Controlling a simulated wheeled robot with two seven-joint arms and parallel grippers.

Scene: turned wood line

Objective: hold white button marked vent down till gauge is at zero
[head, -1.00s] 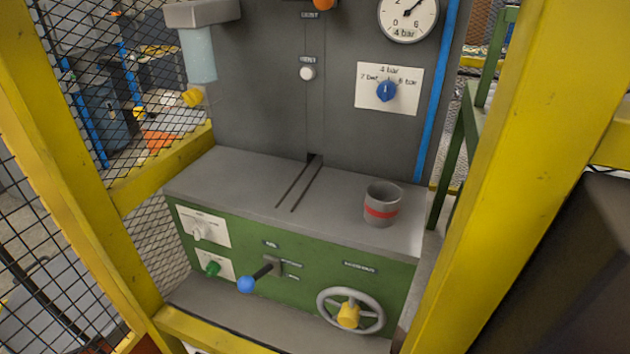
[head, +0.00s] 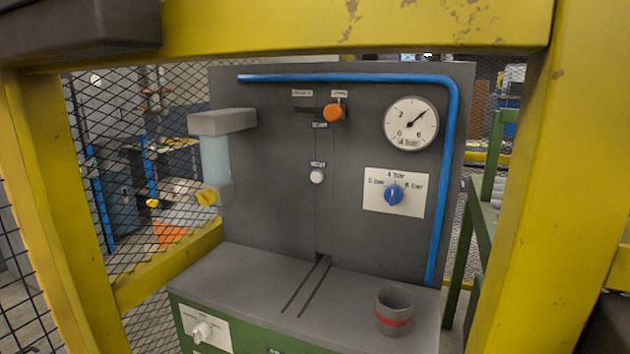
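The white button (head: 317,176) sits on the grey back panel, under a small label that looks like "vent". It stands out from the panel and nothing touches it. The round white gauge (head: 410,124) is at the panel's upper right. Its needle points up and right, well away from the 0 at its lower left, near where 4 would be. Neither of my grippers shows in the head view.
An orange knob (head: 334,112) is above the button, and a blue selector knob (head: 394,195) is on a white plate below the gauge. A grey cup with a red band (head: 394,311) stands on the bench. A yellow frame (head: 300,40) surrounds the opening.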

